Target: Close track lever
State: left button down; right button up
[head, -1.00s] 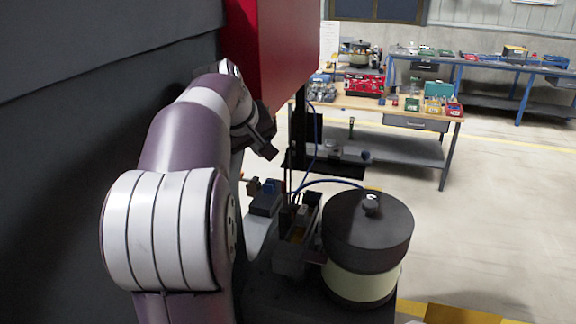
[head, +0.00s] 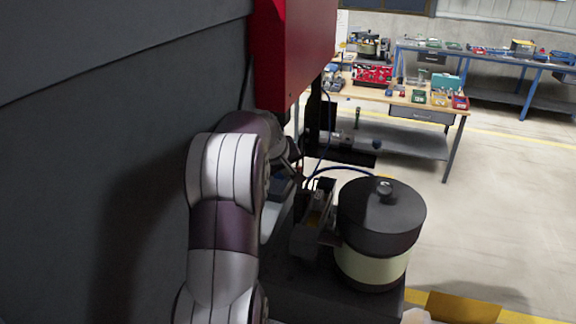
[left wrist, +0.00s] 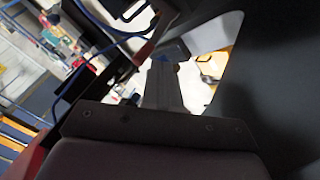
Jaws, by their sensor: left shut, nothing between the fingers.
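The bowl feeder's dark-lidded round bowl (head: 382,215) with a pale lower band stands right of centre in the head view. The dark track unit (head: 312,225) is beside its left side. My left gripper (head: 297,172) is shut and empty, close above the rear left of the track unit. A small reddish-orange piece, possibly the lever's handle, shows by the fingertips; I cannot tell whether they touch. In the left wrist view my shut fingers (left wrist: 163,88) point up the picture, with an orange-brown stick (left wrist: 144,52) just left of them. My right gripper is not in view.
A red box-shaped housing (head: 295,50) hangs above my left gripper. A dark grey wall panel (head: 110,130) fills the left side. Blue hoses (head: 340,169) curve behind the bowl. Workbenches (head: 405,108) stand farther back, with open floor at right.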

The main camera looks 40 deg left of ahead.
pick_arm(q)
jog(key=w, duration=0.1)
jog(key=w+f+m+b, duration=0.1)
jog(key=w+h+b, duration=0.1)
jog(key=shift+d+f+m, duration=0.25)
jog(key=shift+d+m, duration=0.05)
jog(key=shift+d, duration=0.1)
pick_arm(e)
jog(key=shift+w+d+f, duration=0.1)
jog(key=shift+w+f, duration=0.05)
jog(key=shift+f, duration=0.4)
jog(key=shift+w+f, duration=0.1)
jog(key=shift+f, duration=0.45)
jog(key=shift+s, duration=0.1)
pick_arm(q)
jog(key=b+v, duration=0.3)
jog(key=v, duration=0.4)
jog(key=shift+s+r, duration=0.2)
jog(key=shift+r, duration=0.05)
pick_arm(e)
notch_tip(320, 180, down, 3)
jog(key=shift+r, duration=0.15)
pick_arm(q)
jog(key=shift+f, duration=0.15)
